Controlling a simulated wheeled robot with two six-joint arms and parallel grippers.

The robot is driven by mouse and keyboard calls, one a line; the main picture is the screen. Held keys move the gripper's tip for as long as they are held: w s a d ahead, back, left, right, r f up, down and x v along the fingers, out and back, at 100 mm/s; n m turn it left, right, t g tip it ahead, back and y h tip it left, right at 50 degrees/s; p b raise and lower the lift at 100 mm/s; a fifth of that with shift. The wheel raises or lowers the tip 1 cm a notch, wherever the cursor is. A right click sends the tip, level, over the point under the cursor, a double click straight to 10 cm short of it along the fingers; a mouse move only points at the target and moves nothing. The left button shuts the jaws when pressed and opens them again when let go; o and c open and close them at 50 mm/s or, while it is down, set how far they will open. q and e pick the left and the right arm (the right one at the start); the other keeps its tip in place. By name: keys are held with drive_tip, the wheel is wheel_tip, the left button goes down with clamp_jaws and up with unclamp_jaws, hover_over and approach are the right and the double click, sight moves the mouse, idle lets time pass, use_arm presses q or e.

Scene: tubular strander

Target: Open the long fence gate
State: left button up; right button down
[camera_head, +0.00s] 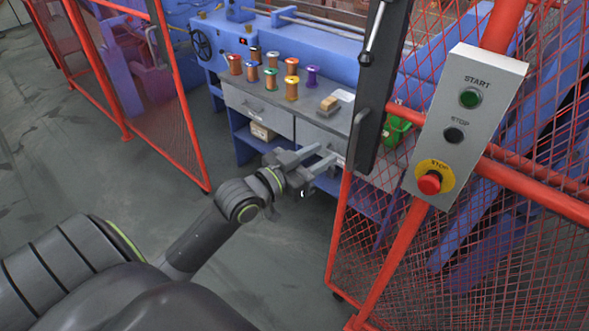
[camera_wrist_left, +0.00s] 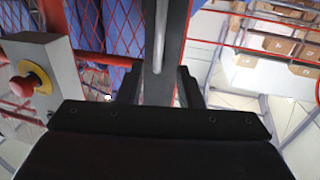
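A red-framed mesh fence panel (camera_head: 342,225) stands at the right. A tall dark plate with a silver bar handle (camera_head: 373,32) is at its upper left edge. Another red mesh panel (camera_head: 165,100) stands at the left, with an open gap between the two; I cannot tell which part is the long gate. My left gripper (camera_head: 327,154) is open and empty, below and left of the dark plate in the head view. In the left wrist view the silver handle (camera_wrist_left: 160,40) and dark plate lie in line between my fingers (camera_wrist_left: 160,88), apparently beyond them. My right gripper is out of view.
Behind the gap stands a workbench (camera_head: 250,108) with several coloured spools (camera_head: 291,80). The grey floor (camera_head: 100,190) at the left is clear.

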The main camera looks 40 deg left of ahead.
use_arm(q)
drive_tip(key=v, duration=0.6)
drive_tip(key=shift+s+p, duration=0.2)
drive_tip(key=shift+p, duration=0.1)
drive_tip(key=w+a+f+n+g+y, duration=0.1)
drive_tip(key=a+f+n+g+y, duration=0.2)
drive_tip(key=f, duration=0.7)
drive_tip(key=w+a+f+y, duration=0.1)
drive_tip(key=a+f+y, duration=0.1)
drive_tip(key=a+f, duration=0.6)
drive_tip(key=s+f+n+g+y, duration=0.1)
drive_tip(key=s+f+g, duration=0.15)
drive_tip(key=f, duration=0.55)
drive_tip(key=s+f+g+y, duration=0.1)
drive_tip(key=s+f, duration=0.2)
drive_tip(key=f, duration=0.6)
drive_tip(key=s+d+f+g, duration=0.2)
drive_tip(key=s+f+g, duration=0.3)
drive_tip(key=s+f, duration=1.05)
drive_tip(key=s+d+f+g, duration=0.2)
drive_tip(key=s+f, duration=0.3)
drive_tip(key=s, duration=0.3)
drive_tip(key=s+d+f+g+h, duration=0.1)
drive_tip(key=s+d+f+g, duration=0.1)
drive_tip(key=s+d+f, duration=0.3)
drive_tip(key=s, duration=0.4)
drive_tip(key=shift+g, duration=0.35)
